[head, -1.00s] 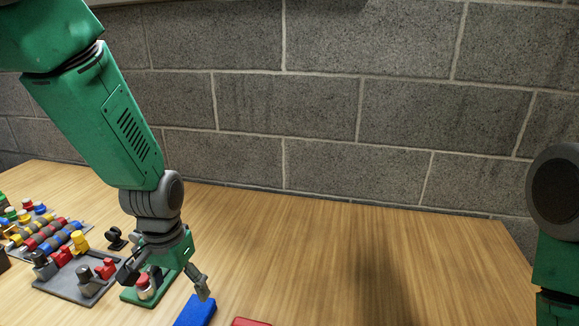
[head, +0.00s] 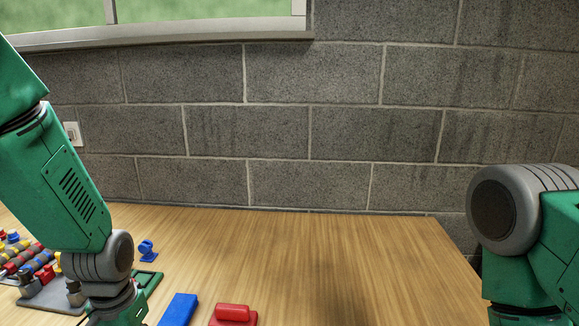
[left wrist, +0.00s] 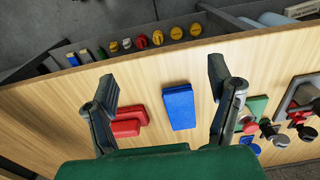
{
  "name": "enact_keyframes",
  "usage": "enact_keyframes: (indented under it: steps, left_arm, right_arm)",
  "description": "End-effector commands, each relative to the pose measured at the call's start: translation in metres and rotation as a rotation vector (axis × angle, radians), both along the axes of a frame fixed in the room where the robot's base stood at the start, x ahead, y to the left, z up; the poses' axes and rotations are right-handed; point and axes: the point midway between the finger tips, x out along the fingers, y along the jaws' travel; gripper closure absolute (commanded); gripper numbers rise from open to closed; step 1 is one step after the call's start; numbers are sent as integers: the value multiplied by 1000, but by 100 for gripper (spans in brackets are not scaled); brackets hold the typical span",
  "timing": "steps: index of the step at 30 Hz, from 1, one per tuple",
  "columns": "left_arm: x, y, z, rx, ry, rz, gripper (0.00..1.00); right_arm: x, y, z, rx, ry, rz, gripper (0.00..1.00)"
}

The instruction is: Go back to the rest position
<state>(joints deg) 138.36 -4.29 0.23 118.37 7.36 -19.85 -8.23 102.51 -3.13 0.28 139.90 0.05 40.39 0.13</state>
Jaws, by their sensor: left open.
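My left gripper (left wrist: 163,80) is open and empty, its two fingers spread wide in the left wrist view. A blue pad (left wrist: 179,106) and a red pad (left wrist: 128,120) lie on the table below it, seen between and beside the fingers. In the head view, the blue pad (head: 179,310) and the red pad (head: 233,314) lie at the bottom edge, to the right of my left arm. The left fingers are cut off below the head picture. Only a shoulder and upper part of my right arm show at the right; its gripper is out of view.
A grey board (head: 50,296) with several coloured parts stands at the left. A green base (head: 147,280) and a blue knob-like part (head: 147,250) are beside my arm. A bin (left wrist: 120,42) holds several coloured items. The table's middle and right (head: 340,265) are clear.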

Motion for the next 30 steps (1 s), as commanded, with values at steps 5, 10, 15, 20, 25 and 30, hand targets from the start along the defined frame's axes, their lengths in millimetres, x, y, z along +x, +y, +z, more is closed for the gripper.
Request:
enact_keyframes:
  steps: [5,10,15,20,25,30]
  left_arm:
    - [-16,3,-36,11,2,4,25]
    - [-46,8,-76,23,-5,8,25]
    - [-91,11,-126,29,-10,11,25]
    - [-155,12,-172,22,-18,13,25]
    - [-206,10,-193,2,-38,21,25]
    - [-217,9,-195,-5,-49,24,25]
  right_arm:
    - [1,0,-2,0,-2,0,23]
    - [1,0,-4,0,-2,0,23]
    - [0,0,-6,0,-1,0,23]
    - [1,0,-9,0,-1,0,23]
    - [1,0,-12,0,-1,0,23]
    - [1,0,-12,0,-1,0,23]
